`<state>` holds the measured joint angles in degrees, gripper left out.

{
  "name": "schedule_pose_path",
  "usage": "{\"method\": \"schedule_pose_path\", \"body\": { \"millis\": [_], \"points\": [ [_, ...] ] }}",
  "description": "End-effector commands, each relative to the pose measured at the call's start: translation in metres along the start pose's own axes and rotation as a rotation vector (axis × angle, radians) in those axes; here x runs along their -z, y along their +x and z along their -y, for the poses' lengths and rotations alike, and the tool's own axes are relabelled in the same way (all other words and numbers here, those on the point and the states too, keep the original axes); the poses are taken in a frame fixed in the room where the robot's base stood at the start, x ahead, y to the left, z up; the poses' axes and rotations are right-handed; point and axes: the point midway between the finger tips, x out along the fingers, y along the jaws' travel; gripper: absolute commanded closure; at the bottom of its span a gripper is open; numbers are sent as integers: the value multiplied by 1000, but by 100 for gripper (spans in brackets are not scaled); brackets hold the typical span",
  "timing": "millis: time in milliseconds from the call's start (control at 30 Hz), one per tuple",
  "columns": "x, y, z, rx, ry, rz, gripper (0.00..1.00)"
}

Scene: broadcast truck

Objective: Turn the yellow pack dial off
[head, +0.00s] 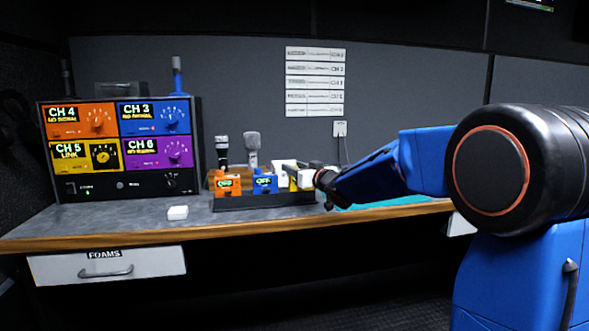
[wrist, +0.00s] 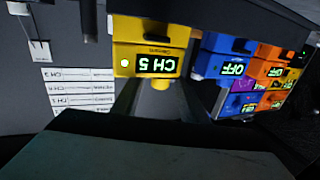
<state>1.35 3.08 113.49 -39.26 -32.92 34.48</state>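The yellow pack (wrist: 150,42) fills the upper middle of the wrist view, upside down. Its screen reads CH 5 and a green light is lit beside it. A short yellow dial (wrist: 160,83) sticks out from its edge. My gripper (wrist: 161,100) has its two dark fingers apart, one on each side of the dial, with gaps visible. In the head view only a sliver of the yellow pack (head: 293,183) shows behind my gripper (head: 302,176), at the right part of the pack rack (head: 262,202).
Orange (head: 228,184) and blue (head: 265,183) packs reading OFF stand beside the yellow one. Two microphones (head: 252,143) stand behind. The receiver (head: 120,190) shows CH 5 LINK on its yellow panel. A small white block (head: 178,212) lies on the desk, whose front left is mostly clear.

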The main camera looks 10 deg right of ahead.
Motion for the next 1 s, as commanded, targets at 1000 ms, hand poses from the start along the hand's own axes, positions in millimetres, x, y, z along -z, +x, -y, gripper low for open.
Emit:
{"method": "schedule_pose_path", "body": {
  "millis": [1000],
  "points": [
    [0, 6, -1, 35, -1, 1, 100]
  ]
}}
